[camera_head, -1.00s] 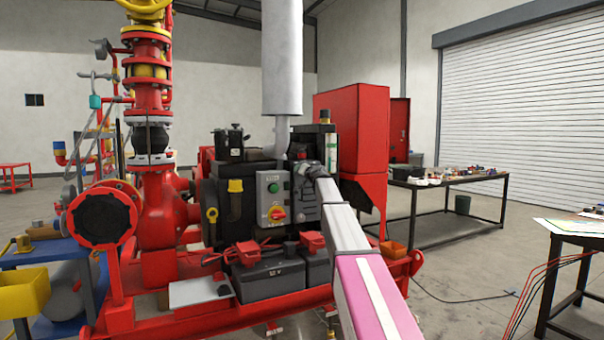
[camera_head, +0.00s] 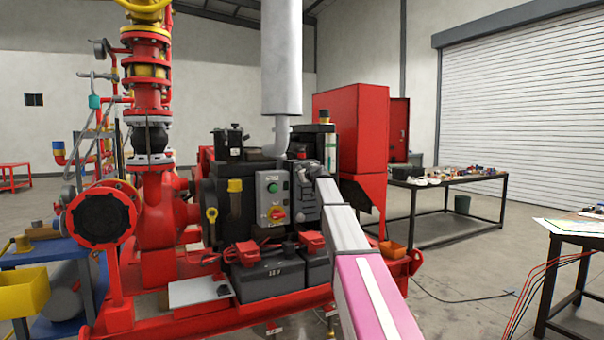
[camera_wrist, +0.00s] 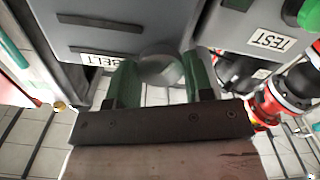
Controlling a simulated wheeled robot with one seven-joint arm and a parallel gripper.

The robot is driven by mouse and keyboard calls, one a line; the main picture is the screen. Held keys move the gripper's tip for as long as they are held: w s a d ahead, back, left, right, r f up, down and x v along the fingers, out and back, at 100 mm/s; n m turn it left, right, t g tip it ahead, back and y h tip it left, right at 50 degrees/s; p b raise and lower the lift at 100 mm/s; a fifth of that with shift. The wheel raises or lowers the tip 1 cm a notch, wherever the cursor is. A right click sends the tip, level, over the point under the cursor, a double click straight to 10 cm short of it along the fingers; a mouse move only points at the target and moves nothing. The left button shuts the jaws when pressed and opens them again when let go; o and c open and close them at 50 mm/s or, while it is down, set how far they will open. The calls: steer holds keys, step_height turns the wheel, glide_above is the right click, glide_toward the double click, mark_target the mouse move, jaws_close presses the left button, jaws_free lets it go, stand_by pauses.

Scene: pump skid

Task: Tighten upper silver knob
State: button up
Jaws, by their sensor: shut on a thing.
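A silver-grey round knob (camera_wrist: 160,70) stands out from a grey panel next to a label reading BELT in the wrist view. My gripper (camera_wrist: 159,62) has its two green fingers on either side of this knob and is shut on it. The fingers hide the knob's sides. I cannot tell from this view whether it is the upper knob. In the head view my arm reaches to the engine beside the grey control box (camera_head: 272,198), and its end hides the knob and fingertips.
The control box has a green button (camera_head: 272,188) and a red-yellow switch (camera_head: 277,213). Black batteries (camera_head: 268,278) sit below it on the red skid. A tall silver pipe (camera_head: 282,60) rises above. A table with small parts (camera_head: 445,182) stands at the right, with open floor before it.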

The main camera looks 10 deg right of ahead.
steer(key=shift+n, duration=1.7)
steer(key=o, duration=0.9)
steer(key=v, duration=1)
steer(key=shift+s+d, duration=0.1)
steer(key=shift+s, duration=0.25)
